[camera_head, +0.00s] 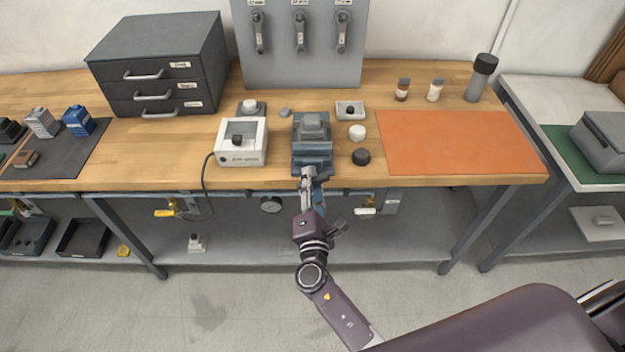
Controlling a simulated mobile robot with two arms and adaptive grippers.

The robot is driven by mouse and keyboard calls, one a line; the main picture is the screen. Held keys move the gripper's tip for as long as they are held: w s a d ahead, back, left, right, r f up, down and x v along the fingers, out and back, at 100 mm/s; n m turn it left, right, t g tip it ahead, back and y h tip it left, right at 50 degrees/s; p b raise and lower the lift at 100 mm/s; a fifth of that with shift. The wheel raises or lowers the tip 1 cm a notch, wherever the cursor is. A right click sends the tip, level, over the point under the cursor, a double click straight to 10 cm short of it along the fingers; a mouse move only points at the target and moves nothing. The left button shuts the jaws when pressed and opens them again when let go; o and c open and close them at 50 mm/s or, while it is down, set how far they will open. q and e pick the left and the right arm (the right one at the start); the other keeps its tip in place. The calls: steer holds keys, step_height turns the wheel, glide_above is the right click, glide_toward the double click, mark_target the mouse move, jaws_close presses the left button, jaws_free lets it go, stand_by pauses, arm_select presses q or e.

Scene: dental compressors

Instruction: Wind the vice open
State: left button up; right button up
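The blue vice (312,160) stands at the front edge of the wooden workbench, near the middle of the camera_head view. A grey block-like part (314,125) sits at its top, and I cannot tell whether the jaws hold it. My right gripper (308,174) is at the front of the vice, just at the bench edge, with its arm coming up from the bottom. Its fingers overlap the place where the vice's handle would be, so the handle is hidden or too small to make out. I cannot tell if the fingers are closed on it. My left gripper is out of view.
A white box (241,141) with a cable stands left of the vice. A white round piece (357,132), a black knob (361,157) and a small tray (350,110) lie close on its right. An orange mat (460,143) lies bare further right.

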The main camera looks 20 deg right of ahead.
jaws_close()
steer(key=shift+n, duration=0.3)
